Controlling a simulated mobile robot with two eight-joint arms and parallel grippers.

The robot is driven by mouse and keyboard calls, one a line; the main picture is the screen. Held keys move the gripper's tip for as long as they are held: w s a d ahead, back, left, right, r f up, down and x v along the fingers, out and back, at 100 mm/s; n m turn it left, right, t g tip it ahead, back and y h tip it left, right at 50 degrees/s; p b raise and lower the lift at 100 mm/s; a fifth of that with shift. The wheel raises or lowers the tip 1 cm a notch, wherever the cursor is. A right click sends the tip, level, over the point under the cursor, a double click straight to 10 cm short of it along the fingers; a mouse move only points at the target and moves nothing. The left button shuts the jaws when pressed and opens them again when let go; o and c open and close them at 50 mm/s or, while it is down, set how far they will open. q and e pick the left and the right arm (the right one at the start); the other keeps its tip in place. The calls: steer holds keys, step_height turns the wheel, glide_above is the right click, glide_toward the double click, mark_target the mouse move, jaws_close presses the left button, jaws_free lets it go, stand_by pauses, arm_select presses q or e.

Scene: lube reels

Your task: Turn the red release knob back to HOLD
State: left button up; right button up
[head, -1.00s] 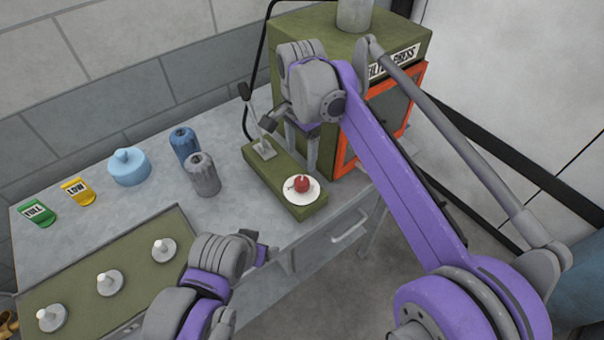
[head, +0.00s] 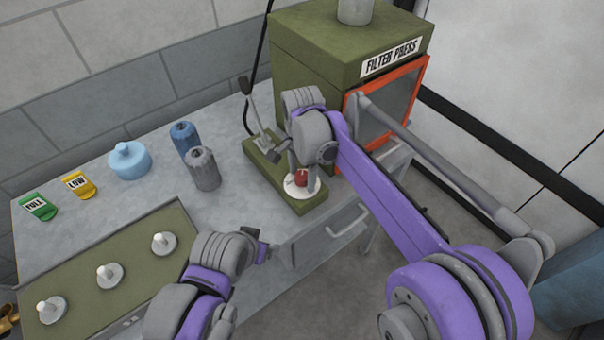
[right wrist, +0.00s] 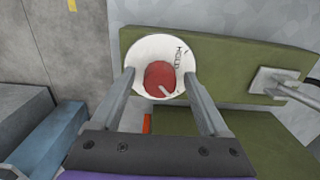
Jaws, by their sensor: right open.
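The red release knob (head: 300,179) sits on a white round dial on a green base plate (head: 318,206) at the bench's front edge. In the right wrist view the red knob (right wrist: 160,77) has a pale pointer line toward the lower right, away from the HOLD lettering (right wrist: 180,56) at the dial's upper right. My right gripper (head: 304,176) is open, its two fingers on either side of the knob; in the right wrist view the fingers (right wrist: 160,84) are apart from it. Contact cannot be told. My left gripper (head: 264,250) is low near the bench's front edge, its jaw state unclear.
Blue (head: 183,137) and grey (head: 204,168) ribbed cylinders stand to the left. A green tray (head: 130,262) holds white-knobbed discs.

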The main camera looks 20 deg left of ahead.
jaws_close()
steer(key=shift+n, duration=0.3)
steer(key=n, duration=0.3)
steer(key=shift+n, duration=0.3)
steer(key=n, duration=0.4)
steer(key=shift+n+b, duration=0.3)
steer(key=shift+b, duration=0.05)
steer(key=n, duration=0.4)
steer(key=shift+n, duration=2.5)
